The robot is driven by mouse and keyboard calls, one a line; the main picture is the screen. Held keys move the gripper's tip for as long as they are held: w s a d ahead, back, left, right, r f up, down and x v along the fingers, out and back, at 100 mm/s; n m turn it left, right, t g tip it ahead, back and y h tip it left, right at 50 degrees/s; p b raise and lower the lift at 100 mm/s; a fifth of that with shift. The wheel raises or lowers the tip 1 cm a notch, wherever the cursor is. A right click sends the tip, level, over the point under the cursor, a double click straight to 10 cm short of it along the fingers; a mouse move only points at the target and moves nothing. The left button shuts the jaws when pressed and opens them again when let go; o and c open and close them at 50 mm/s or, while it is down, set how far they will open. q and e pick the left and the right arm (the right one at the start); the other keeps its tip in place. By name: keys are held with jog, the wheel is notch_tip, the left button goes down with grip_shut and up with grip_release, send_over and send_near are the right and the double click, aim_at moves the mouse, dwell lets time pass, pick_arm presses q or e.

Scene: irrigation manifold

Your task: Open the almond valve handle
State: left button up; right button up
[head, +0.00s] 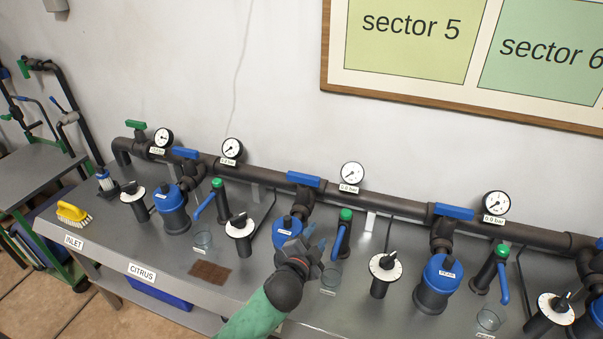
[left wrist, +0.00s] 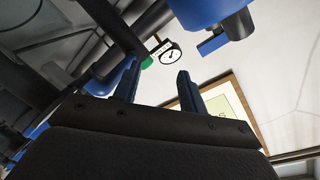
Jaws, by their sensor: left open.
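Several blue valve handles sit on the dark main pipe: a left one (head: 185,153), a middle one (head: 303,180) and a right one (head: 455,212). I cannot read the word almond on any label, so I cannot tell which handle is the almond one. My left gripper (head: 316,244) is open and empty, over the bench in front of the middle blue canister (head: 288,231), partly hiding it. A blue lever (head: 338,240) hangs from a green-capped tap just right of the gripper. The left wrist view shows the two gripper fingers (left wrist: 158,88) apart with nothing between them.
White dials (head: 240,226) with black knobs, glass cups (head: 203,240) and a brown mat (head: 210,273) stand on the grey bench. Gauges (head: 352,174) rise above the pipe. A yellow brush (head: 72,212) lies at the left, near the INLET label (head: 74,242).

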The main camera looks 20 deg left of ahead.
pick_arm(q)
jog(key=w+d+r+m+g+h, duration=0.35)
jog(key=d+r+m+h, duration=0.35)
jog(key=m, duration=0.5)
jog(key=w+d+r+m+g+h, duration=0.2)
jog(key=w+d+r+m+h, duration=0.25)
jog(key=r+m+h, duration=0.65)
jog(key=m+g+y+p, duration=0.2)
jog(key=m+g+y, duration=0.9)
jog(key=m+y, duration=0.65)
send_near(303, 175)
jog(key=shift+a+f+m+h, duration=0.25)
jog(key=shift+f+m+h, duration=0.2)
jog(key=shift+m+h, duration=0.15)
jog(key=shift+a+f+m+h, duration=0.25)
jog(key=shift+f+m+h, duration=0.2)
jog(key=shift+f+m, duration=0.1)
jog(key=shift+a, duration=0.1)
jog(key=shift+p+x, duration=1.75)
jog(key=shift+x, duration=2.1)
pick_arm(e)
jog(key=s+d+f, duration=0.3)
jog(key=d+f, duration=0.1)
jog(key=f, duration=0.2)
jog(key=shift+s, duration=0.25)
pick_arm(q)
jog(key=shift+c, duration=0.4)
pick_arm(e)
jog(key=shift+f, duration=0.1)
